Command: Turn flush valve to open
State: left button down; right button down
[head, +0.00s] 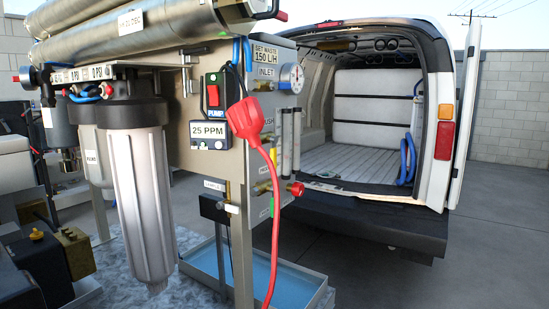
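The membrane unit's grey panel (205,160) stands left of centre. A label ending in "USH" (267,122) is on its right part, partly covered by a large red plug-like piece (245,118) with a red cord (273,215) hanging down. I cannot make out a flush valve handle beside that label; it may be hidden behind the red piece. Lower down, a brass fitting (264,188) and a red knob (295,189) stick out at the panel's right edge. Whether any valve is open or shut cannot be told. Neither of my grippers is in view.
A clear-grey filter housing (146,190) hangs at the front left. A pressure gauge (291,77) and two flow tubes (287,140) are on the panel. A blue-lined tray (318,298) lies below. An open white van (446,110) stands behind; paved ground (500,245) at right is clear.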

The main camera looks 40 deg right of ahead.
aim_at(273, 140)
jog(key=l+u, duration=0.1)
jog(key=u, duration=0.3)
jog(key=l+u, duration=0.1)
jog(key=u, duration=0.25)
jog(key=l+u, duration=0.1)
jog(key=u, duration=0.65)
jog(key=k+l+u, duration=0.5)
jog(key=l, duration=0.2)
jog(key=k+l+u, duration=0.65)
jog(key=k+u, duration=0.3)
jog(key=k, duration=0.3)
